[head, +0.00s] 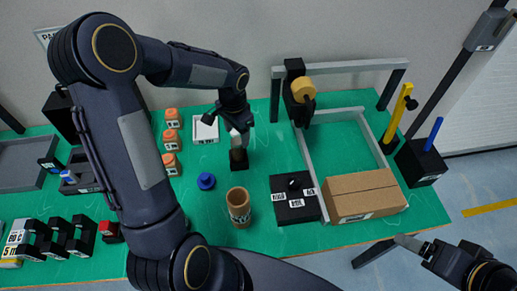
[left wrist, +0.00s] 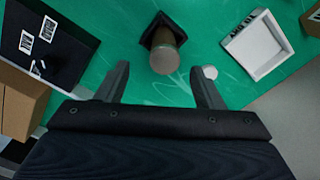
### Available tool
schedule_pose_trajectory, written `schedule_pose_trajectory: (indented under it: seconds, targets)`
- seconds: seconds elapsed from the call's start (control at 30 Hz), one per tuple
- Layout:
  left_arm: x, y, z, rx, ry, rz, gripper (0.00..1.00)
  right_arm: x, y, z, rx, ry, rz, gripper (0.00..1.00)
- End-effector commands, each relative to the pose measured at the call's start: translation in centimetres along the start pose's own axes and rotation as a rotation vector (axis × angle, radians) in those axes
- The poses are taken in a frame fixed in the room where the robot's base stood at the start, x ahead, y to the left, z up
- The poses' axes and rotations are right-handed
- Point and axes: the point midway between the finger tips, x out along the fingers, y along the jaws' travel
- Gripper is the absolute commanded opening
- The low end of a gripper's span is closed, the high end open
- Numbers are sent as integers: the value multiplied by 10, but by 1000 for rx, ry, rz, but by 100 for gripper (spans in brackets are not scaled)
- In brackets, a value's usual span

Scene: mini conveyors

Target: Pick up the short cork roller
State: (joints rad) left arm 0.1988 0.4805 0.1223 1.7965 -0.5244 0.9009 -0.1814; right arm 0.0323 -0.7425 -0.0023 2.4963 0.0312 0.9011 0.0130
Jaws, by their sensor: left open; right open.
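A short brown, cork-like roller (left wrist: 164,56) with a grey round end stands in a black holder (left wrist: 160,24) in the left wrist view. In the head view the black holder (head: 239,164) sits on the green table, right under my left gripper (head: 240,139), which largely hides the roller. My left gripper is open, and in the left wrist view its fingers (left wrist: 161,78) lie either side of the roller, apart from it. My right gripper (head: 412,243) is open and empty at the lower right, off the table.
A labelled tan cup (head: 239,212) and a blue knob (head: 206,181) stand nearby. A white tray (head: 205,131) is at the left, a black box (head: 289,211) and a cardboard box (head: 362,195) at the right. A grey frame (head: 312,170) stands behind these boxes.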

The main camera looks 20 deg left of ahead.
Motion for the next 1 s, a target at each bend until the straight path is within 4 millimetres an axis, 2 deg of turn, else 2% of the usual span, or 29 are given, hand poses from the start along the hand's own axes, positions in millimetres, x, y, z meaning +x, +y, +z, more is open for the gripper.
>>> schedule_pose_trajectory:
  seconds: [0.2,0.37,0.63,0.9,1.0]
  targets:
    - [28,-1,-1,7,-6,1,61,15,7,8,0,0,0,76]
    - [39,-2,-1,5,-4,1,61,21,10,11,0,0,0,76]
    - [80,-6,0,6,-5,2,61,44,20,22,0,0,0,76]
    - [80,-6,0,5,-4,0,61,43,20,22,0,0,0,76]
    - [80,-6,0,5,-4,1,49,43,20,22,0,0,0,76]
